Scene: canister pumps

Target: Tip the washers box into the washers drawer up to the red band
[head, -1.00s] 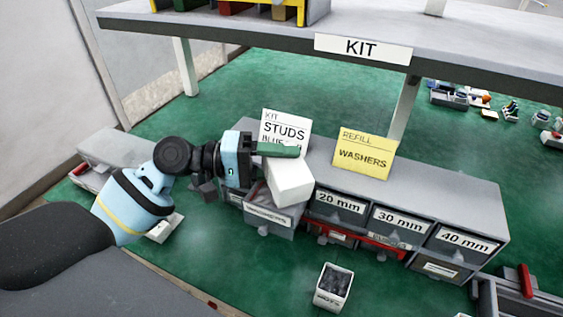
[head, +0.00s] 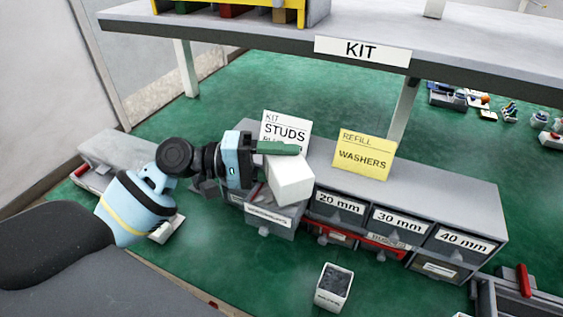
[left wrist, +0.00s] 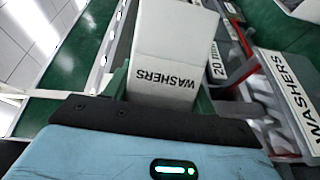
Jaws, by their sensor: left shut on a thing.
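The white washers box (head: 290,182) is in my left gripper (head: 270,165), tilted, over the left end of the drawer cabinet. In the left wrist view the box (left wrist: 172,45) fills the top middle, its WASHERS lettering upside down. A pulled-out drawer (head: 268,216) with a label on its front is below the box. A WASHERS label (left wrist: 292,98) shows at the right of the left wrist view. The drawer's inside, fill level and any red band are hidden by the box and gripper, and no pouring washers can be made out. My right gripper is not in view.
The grey cabinet has drawers marked 20 mm (head: 338,202), 30 mm and 40 mm. A STUDS card (head: 286,128) and a yellow WASHERS refill card (head: 364,155) stand on it. A white bin (head: 333,288) of dark parts stands in front. The KIT table (head: 440,50) is behind.

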